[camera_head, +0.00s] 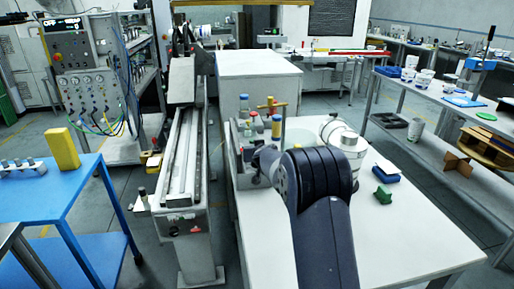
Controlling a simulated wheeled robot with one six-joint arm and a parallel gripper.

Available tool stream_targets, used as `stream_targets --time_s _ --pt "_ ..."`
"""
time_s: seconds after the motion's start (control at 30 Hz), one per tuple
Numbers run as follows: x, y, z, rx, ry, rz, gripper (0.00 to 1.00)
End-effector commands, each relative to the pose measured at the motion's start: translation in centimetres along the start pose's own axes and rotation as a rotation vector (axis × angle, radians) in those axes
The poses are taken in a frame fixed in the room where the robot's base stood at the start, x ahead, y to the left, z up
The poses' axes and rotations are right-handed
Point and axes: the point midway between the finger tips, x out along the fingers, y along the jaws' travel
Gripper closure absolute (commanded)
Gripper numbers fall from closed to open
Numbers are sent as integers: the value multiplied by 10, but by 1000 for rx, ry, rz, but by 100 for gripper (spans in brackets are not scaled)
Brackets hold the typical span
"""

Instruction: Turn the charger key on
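No charger key can be made out for certain. A grey control cabinet (75,55) at the upper left has a lit display (64,22) that seems to start with "OFF", with several knobs, round gauges and hoses below; whether one is the charger key is too small to tell. The end panel (185,226) of the long machine has a small black part and a red part, also too small to name. My dark arm rises from the bottom middle over the white table, with a pale wrist part at its far side. My gripper's fingers do not show.
A white table (420,240) holds bottles (276,126), a green block (383,195) and a blue block (386,173). A blue table (35,215) with a yellow block (62,148) stands left. Floor shows between it and the long machine (180,150). A loaded bench (440,95) stands right.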

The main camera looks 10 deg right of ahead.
Motion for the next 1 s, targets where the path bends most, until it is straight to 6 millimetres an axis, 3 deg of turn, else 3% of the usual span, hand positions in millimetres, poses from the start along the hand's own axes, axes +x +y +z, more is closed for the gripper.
stream_targets --time_s 0.4,0.43,0.67,1.0 --pt "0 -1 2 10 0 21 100" --pt "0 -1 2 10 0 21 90" --pt "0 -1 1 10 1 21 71" --pt "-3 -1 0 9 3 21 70"
